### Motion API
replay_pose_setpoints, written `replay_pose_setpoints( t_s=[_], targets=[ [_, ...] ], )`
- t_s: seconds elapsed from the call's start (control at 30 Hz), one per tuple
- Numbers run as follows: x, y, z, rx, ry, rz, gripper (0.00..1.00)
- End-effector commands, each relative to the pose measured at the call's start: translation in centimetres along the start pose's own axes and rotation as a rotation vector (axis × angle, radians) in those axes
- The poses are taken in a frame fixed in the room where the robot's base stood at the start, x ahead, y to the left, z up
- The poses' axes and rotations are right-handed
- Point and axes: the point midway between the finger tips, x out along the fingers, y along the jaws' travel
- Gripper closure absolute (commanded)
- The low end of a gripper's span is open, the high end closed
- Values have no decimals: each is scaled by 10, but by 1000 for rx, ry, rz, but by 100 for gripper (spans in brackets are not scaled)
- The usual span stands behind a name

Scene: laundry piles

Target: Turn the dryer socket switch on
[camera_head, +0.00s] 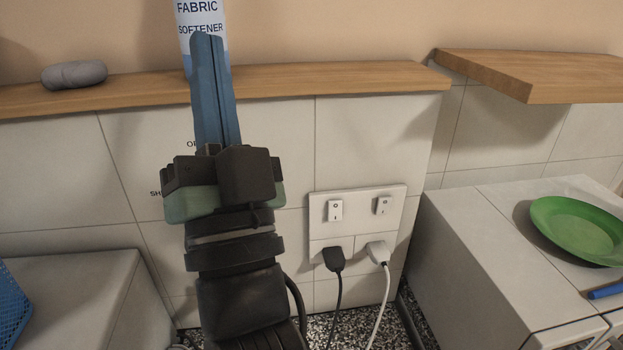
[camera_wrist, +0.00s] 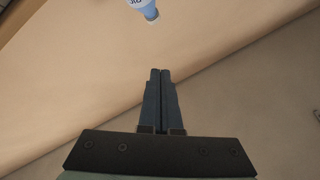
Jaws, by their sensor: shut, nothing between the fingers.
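A white double socket plate (camera_head: 357,228) is on the tiled wall right of my arm in the head view. It has a left switch (camera_head: 335,210) and a right switch (camera_head: 384,205). A black plug (camera_head: 334,259) is under the left switch and a white plug (camera_head: 378,252) is under the right one. I cannot tell which serves the dryer or how the switches are set. My gripper (camera_head: 207,40) is shut and empty, pointing up, left of and above the plate. Its blue fingers also show together in the wrist view (camera_wrist: 160,72), where no socket is visible.
A wooden shelf (camera_head: 330,77) runs behind my gripper, with a fabric softener bottle (camera_head: 202,14) and a grey rolled item (camera_head: 74,74). Another shelf (camera_head: 545,75) juts out at right. My arm partly hides wall lettering.

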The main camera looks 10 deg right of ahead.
Motion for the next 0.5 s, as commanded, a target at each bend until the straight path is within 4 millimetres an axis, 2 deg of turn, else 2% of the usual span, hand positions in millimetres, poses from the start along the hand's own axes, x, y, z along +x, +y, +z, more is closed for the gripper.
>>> replay_pose_setpoints(
  t_s=[0.07, 0.17, 0.2, 0.3, 0.4, 0.5],
  targets=[
    [-7, 28, 20, 187, 16, 68, 100],
    [-36, 71, 42, 408, 83, 189, 100],
    [-50, 89, 49, 481, 118, 244, 100],
    [-91, 128, 64, 616, 205, 381, 100],
    [-132, 159, 74, 697, 288, 500, 100],
    [-167, 180, 81, 740, 356, 594, 100]
  ],
)
